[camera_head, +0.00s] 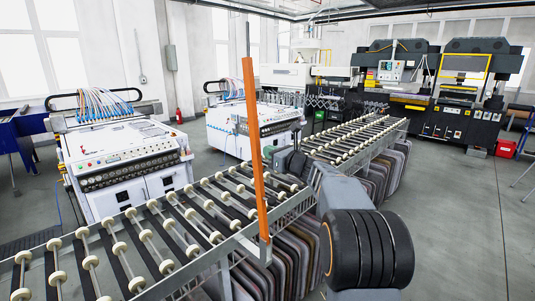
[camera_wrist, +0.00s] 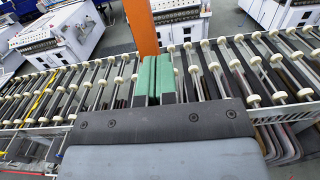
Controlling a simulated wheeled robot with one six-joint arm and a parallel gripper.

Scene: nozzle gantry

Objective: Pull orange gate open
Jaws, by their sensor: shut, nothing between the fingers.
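The orange gate (camera_head: 254,130) is a tall, narrow upright bar at the near side of the roller conveyor. It leans slightly in the head view, and its lower end meets a grey metal bracket (camera_head: 265,250). In the wrist view a part of the orange gate (camera_wrist: 142,27) shows at the top, just beyond my fingertips. My gripper (camera_wrist: 155,78) is shut and empty, its green-padded fingers together and pointing toward the gate. In the head view my gripper (camera_head: 283,158) is just right of the bar. I cannot tell whether it touches the gate.
The roller conveyor (camera_head: 150,240) runs across the front, with a second roller section (camera_head: 355,138) behind to the right. Grey boards hang below it. White machines (camera_head: 125,165) stand beyond on the left, dark presses (camera_head: 460,90) at the back.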

